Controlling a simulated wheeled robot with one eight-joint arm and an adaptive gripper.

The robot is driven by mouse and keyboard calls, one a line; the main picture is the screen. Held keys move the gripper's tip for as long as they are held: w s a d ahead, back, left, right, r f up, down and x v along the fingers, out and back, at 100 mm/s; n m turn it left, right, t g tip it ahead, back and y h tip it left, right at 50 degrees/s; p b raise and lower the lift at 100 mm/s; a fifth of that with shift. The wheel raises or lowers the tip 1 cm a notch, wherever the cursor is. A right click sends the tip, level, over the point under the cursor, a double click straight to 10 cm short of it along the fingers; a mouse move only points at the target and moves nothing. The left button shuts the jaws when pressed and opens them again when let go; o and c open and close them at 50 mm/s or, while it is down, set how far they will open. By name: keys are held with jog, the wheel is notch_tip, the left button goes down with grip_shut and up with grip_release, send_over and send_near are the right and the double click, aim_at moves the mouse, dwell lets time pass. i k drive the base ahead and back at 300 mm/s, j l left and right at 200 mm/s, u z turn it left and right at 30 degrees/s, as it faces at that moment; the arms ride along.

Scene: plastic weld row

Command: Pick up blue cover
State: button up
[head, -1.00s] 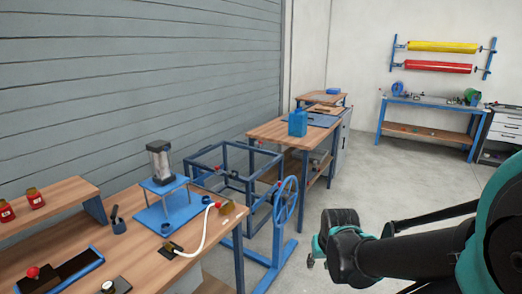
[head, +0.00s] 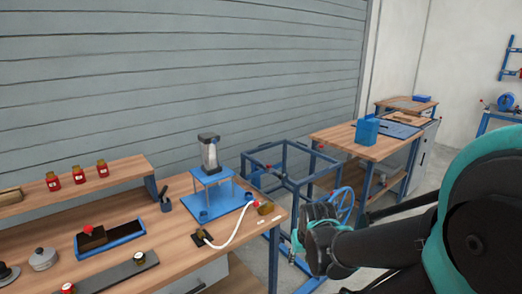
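I cannot tell for sure which thing is the blue cover. A blue canister-like container (head: 367,131) stands upright on the wooden workbench at the right. A small flat blue item (head: 422,99) lies on the bench behind it. A blue stand (head: 213,181) with a clear cylinder on top is on the near bench. My gripper (head: 296,248) is at the lower right, in front of the near bench's right end and apart from all these things. Its fingers are small and partly hidden by my wrist.
The near wooden bench (head: 176,228) holds red-labelled jars (head: 79,175) on a shelf, a blue tray (head: 110,238) and a white hose (head: 236,232). A blue metal frame (head: 284,171) and a blue handwheel (head: 343,203) stand between the benches. A grey slatted wall (head: 180,80) is behind.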

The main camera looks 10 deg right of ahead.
aim_at(368, 126)
jog(key=i+l+u, duration=0.15)
jog(key=l, duration=0.35)
jog(key=i+l+u, duration=0.15)
jog(key=l, duration=0.4)
jog(key=i+l+u, duration=0.15)
jog(key=l, duration=0.4)
jog(key=i+l+u, duration=0.2)
jog(key=l, duration=0.35)
jog(key=k, duration=0.1)
